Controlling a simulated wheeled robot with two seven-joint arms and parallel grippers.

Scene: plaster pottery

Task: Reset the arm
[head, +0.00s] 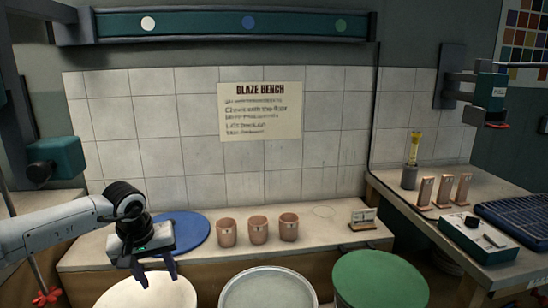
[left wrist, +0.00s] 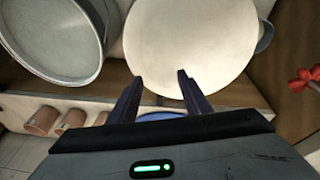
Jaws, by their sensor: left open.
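My left gripper (head: 157,272) is in the lower left of the head view, in front of the bench and over the white round top of a container (head: 150,293). It is open and empty, with its two fingers apart. In the left wrist view its fingers (left wrist: 157,88) point toward the same white round top (left wrist: 190,40). My right gripper is not in view.
Three clay cups (head: 258,230) stand in a row on the bench beside a blue disc (head: 185,232). A grey-topped bucket (head: 268,290) and a green-topped one (head: 380,280) stand in front. The right counter holds several upright tiles (head: 444,190) and a dark rack (head: 520,215).

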